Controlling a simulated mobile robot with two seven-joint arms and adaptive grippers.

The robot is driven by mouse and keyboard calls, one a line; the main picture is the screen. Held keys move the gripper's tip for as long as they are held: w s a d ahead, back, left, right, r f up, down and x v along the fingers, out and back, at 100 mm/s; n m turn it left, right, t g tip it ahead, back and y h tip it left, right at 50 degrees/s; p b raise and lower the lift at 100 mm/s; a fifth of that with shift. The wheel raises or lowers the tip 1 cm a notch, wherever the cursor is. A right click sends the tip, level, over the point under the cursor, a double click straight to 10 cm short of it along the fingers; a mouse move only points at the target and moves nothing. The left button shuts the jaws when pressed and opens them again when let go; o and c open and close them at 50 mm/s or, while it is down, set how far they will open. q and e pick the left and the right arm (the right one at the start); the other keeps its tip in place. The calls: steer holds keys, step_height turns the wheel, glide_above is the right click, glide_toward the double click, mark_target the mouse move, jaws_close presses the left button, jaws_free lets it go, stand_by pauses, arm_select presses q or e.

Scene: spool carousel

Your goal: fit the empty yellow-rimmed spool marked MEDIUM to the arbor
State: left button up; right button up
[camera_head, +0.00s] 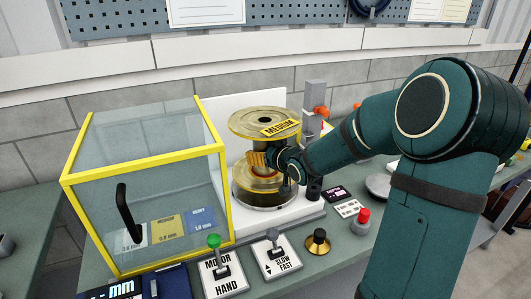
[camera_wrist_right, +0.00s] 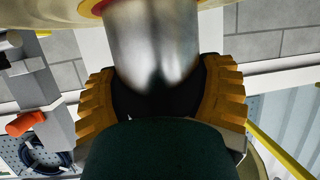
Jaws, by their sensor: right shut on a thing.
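The yellow-rimmed spool marked MEDIUM (camera_head: 264,120) stands upright at the machine in the middle of the head view, its label on the upper flange. My right gripper (camera_head: 262,161) reaches in from the right between the two flanges. In the right wrist view its orange-padded fingers (camera_wrist_right: 165,95) are shut around the bare silver core (camera_wrist_right: 152,45), which carries no wire. The lower flange sits just above or on a round metal base (camera_head: 262,204); I cannot tell whether they touch. The arbor is hidden by the spool and gripper. My left gripper is not in view.
A clear guard box with yellow edges (camera_head: 219,135) stands close left of the spool. In front are a green-knobbed MOTOR/HAND lever (camera_head: 214,243), a SLOW/FAST lever (camera_head: 272,236), a black-and-brass knob (camera_head: 318,240) and a red knob (camera_head: 363,214). A grey post (camera_head: 316,98) stands behind right.

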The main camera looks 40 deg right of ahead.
stand_by(0.4)
steer(key=shift+f+b, duration=2.15)
steer(key=shift+f, duration=0.05)
steer(key=o, duration=1.3)
steer(key=shift+c, duration=0.2)
steer(key=shift+f, duration=0.15)
steer(key=shift+r+p, duration=0.9)
steer(key=shift+r, duration=0.75)
